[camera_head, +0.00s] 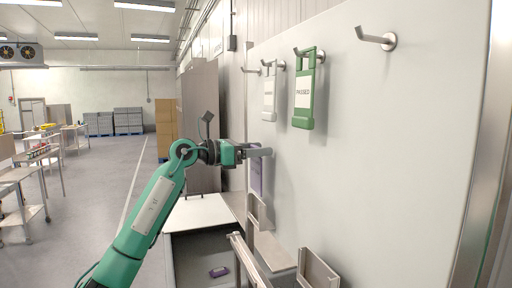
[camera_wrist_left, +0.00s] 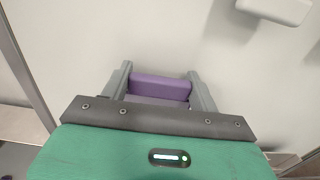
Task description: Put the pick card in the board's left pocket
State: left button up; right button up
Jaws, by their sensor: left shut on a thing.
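My left gripper (camera_head: 261,152) is shut on the purple card (camera_head: 256,180), apparently the pick card. The card hangs below the fingers, close to the white board (camera_head: 400,150); whether it touches the board is unclear. In the left wrist view the card (camera_wrist_left: 160,88) shows as a purple block between the two fingers. The board's left pocket (camera_head: 258,212), a metal holder, is just below the card in the head view. A gap between card and pocket is hard to judge. A second metal pocket (camera_head: 318,270) is lower right. My right gripper is not in view.
A green "PASSED" tag (camera_head: 303,97) and a pale tag (camera_head: 269,95) hang from hooks on the board. A bare hook (camera_head: 376,38) is at upper right. A small purple object (camera_head: 219,272) lies low down. A white-topped surface (camera_head: 200,212) stands behind my arm.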

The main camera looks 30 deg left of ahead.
aim_at(255, 182)
pick_arm(q)
jog(key=shift+f, duration=0.4)
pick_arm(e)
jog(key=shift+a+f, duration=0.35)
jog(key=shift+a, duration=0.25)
pick_arm(q)
jog(key=shift+f, duration=0.2)
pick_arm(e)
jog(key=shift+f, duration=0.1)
pick_arm(q)
jog(key=shift+b, duration=0.3)
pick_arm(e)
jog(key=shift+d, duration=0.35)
pick_arm(q)
jog(key=shift+f+b, duration=0.35)
jog(key=shift+f, duration=0.15)
jog(key=shift+f+b, duration=1.05)
jog(key=shift+f, duration=0.45)
jog(key=shift+f+b, duration=1.45)
jog(key=shift+f, duration=0.5)
jog(key=o, duration=1.5)
jog(key=shift+c, duration=0.2)
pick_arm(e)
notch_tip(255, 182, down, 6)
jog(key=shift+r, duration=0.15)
